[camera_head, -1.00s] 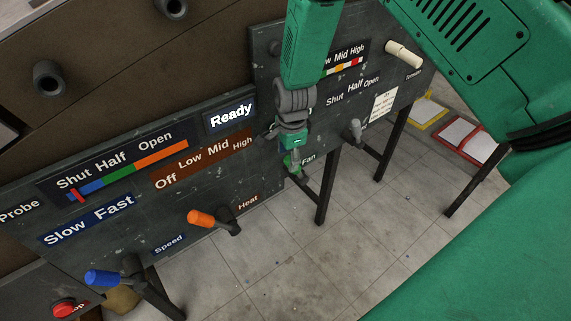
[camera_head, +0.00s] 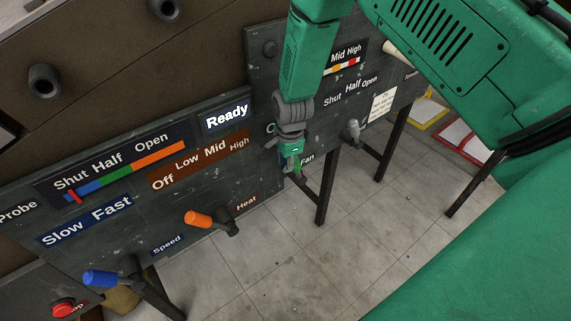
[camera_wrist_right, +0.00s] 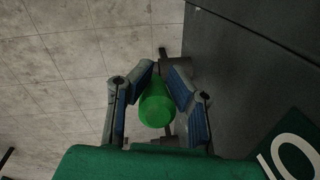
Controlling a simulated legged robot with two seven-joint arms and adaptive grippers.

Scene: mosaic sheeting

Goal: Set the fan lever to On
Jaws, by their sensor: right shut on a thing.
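The fan lever has a green knob (camera_wrist_right: 156,105), which shows between the fingers in the right wrist view. In the head view it is mostly hidden by my right gripper (camera_head: 291,161), beside the "Fan" label (camera_head: 307,159). My right gripper is shut on the green knob, with a blue-padded finger on each side. The fan's setting label (camera_wrist_right: 293,152) shows only in part at the lower right of the wrist view, so I cannot read the lever's setting. My left gripper is not in view.
An orange heat lever (camera_head: 199,219) and a blue speed lever (camera_head: 101,278) stick out from the left panel. A red button (camera_head: 64,307) is at the lower left. A grey lever (camera_head: 352,131) stands right of my gripper. The tiled floor (camera_head: 300,255) is clear.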

